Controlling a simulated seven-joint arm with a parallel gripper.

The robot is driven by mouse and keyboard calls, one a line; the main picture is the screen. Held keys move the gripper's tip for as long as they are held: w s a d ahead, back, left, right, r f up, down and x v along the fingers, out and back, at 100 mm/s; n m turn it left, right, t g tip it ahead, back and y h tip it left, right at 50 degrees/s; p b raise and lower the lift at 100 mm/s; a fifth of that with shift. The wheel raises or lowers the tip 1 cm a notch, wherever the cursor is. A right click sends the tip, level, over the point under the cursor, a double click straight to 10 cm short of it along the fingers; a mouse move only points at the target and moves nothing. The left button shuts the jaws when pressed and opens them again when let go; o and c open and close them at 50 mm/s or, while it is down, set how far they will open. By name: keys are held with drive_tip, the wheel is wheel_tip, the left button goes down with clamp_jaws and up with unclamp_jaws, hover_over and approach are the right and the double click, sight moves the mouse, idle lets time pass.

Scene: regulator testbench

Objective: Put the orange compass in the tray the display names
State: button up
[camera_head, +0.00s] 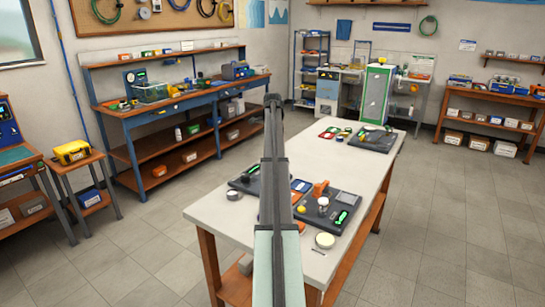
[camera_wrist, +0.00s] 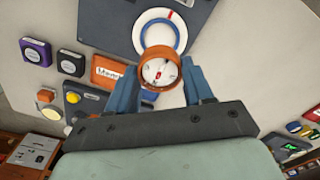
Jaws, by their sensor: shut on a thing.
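The orange compass (camera_wrist: 160,72) has an orange rim and a white dial with a red mark. In the wrist view it sits between the two blue fingers of my gripper (camera_wrist: 160,84), which is shut on it. Just beyond it, partly covered by it, is a white disc with a blue ring (camera_wrist: 144,36) on a dark panel; I cannot tell how far below the compass that lies. A small lit green display (camera_head: 341,216) shows on a dark board in the head view, too small to read. I cannot tell which items are the trays. My arm hides the gripper in the head view.
The white table (camera_head: 215,211) carries dark boards and small parts. A purple box (camera_wrist: 36,51), a black box (camera_wrist: 71,63) and an orange labelled box (camera_wrist: 107,71) lie left of the compass.

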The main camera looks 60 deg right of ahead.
wheel_tip(320, 180, up, 11)
drive_tip(key=shift+f, duration=0.15)
idle(0.9)
drive_tip(key=shift+s, duration=0.1)
drive_tip(key=s+d+f, duration=0.2)
drive_tip(key=s+f, duration=1.1)
drive_tip(key=shift+a+f, duration=0.15)
drive_tip(key=shift+f, duration=4.6)
drive_tip(key=shift+f, duration=0.1)
drive_tip(key=o, duration=1)
drive_tip(key=shift+o, duration=0.2)
